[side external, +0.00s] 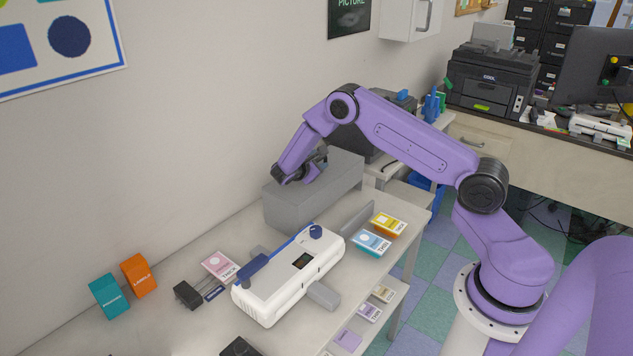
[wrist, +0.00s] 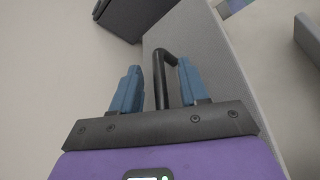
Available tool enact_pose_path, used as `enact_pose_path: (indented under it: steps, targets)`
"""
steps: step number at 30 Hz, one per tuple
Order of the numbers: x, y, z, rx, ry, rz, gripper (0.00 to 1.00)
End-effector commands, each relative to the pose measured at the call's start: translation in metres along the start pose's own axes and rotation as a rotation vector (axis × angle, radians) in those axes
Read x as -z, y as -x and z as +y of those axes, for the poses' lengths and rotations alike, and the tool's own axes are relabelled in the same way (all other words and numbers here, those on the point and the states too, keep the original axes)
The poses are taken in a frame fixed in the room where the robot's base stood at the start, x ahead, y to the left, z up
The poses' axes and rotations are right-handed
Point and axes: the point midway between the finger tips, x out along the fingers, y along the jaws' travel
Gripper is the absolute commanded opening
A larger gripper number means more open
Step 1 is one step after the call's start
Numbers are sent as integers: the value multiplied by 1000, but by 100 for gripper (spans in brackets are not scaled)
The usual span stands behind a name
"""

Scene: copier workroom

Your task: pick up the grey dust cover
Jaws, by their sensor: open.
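The grey dust cover (side external: 290,210) is a box-like hood on the bench against the wall, behind the white machine. In the wrist view, its grey top (wrist: 215,50) carries a black bar handle (wrist: 160,85). My gripper (side external: 316,168) is low over the cover's top in the side view. In the wrist view, my gripper (wrist: 160,75) is open, with one blue finger on each side of the handle. Gaps show between the handle and both fingers. My arm and wrist hide most of the handle in the side view.
A white machine (side external: 290,285) with a blue knob stands in front of the cover. A grey upright plate (side external: 357,220) and yellow and blue packs (side external: 372,242) are to its right. Teal and orange boxes (side external: 110,297) stand at the left. A dark machine (wrist: 130,15) is beyond the cover.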

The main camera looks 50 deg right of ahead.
Motion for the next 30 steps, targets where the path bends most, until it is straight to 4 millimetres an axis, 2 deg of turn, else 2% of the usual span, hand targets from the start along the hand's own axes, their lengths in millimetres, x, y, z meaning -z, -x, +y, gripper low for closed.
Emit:
enact_pose_path:
  steps: [2,3,6,19,23,30]
  targets:
    - [0,0,0,0,0,0,41]
    - [0,0,0,0,0,0,28]
    - [0,0,0,0,0,0,0]
    - [-4,2,4,-2,-2,-1,0]
    - [-16,8,13,-3,-5,-1,0]
    - [-50,21,37,-2,-7,-2,0]
